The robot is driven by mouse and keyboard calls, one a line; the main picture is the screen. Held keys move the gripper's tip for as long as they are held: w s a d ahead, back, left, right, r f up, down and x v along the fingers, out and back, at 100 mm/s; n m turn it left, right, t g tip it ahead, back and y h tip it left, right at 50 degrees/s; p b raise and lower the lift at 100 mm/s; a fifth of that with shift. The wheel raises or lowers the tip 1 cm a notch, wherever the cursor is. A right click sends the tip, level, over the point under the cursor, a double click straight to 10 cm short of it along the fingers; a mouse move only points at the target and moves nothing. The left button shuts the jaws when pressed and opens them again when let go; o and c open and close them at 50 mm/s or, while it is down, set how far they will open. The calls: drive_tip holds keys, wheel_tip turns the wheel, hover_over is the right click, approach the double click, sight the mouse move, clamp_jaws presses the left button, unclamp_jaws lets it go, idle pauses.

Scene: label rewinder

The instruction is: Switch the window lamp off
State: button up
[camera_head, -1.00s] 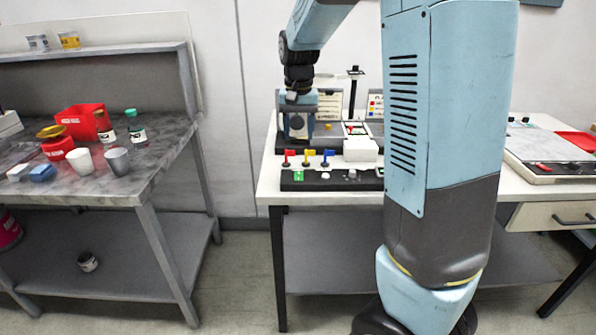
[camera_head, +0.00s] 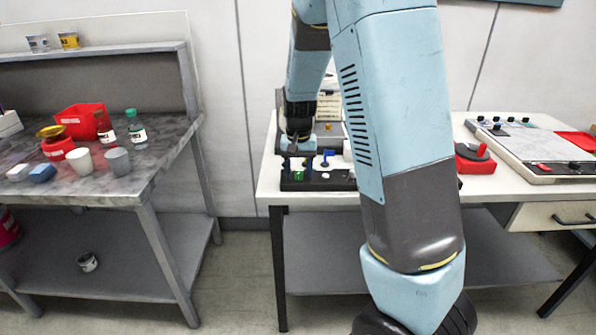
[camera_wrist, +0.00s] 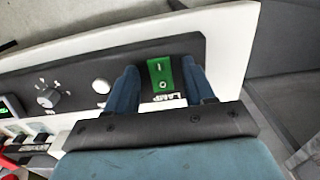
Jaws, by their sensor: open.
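The green rocker switch (camera_wrist: 160,75), with "I" and "O" marks and a partly covered "LAMP" label below, sits at one end of the dark control strip (camera_wrist: 120,68). In the head view the switch (camera_head: 298,177) shows as a small green patch at the left of the strip (camera_head: 335,183). My gripper (camera_wrist: 161,82) is open and empty, with one blue finger on each side of the switch. In the head view my gripper (camera_head: 297,165) points down over the strip's left end. I cannot tell whether the fingers touch the panel. No lit lamp can be made out.
A round knob (camera_wrist: 48,97), a white button (camera_wrist: 101,86) and a small green display (camera_wrist: 5,111) lie along the strip. A blue-topped post (camera_head: 326,157) stands behind it. A red device (camera_head: 475,158) is right of my arm. A grey bench (camera_head: 150,170) with cups stands left.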

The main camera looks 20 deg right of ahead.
drive_tip(key=shift+c, duration=0.4)
clamp_jaws()
drive_tip(key=shift+w+d+g, duration=0.1)
drive_tip(key=shift+w+g, duration=0.15)
drive_tip(key=shift+g, duration=0.55)
drive_tip(key=shift+w+g+y, duration=0.15)
drive_tip(key=shift+g+y, duration=0.25)
drive_tip(key=shift+g, duration=0.2)
drive_tip(key=shift+r, duration=0.1)
drive_tip(key=shift+o, duration=0.4)
unclamp_jaws()
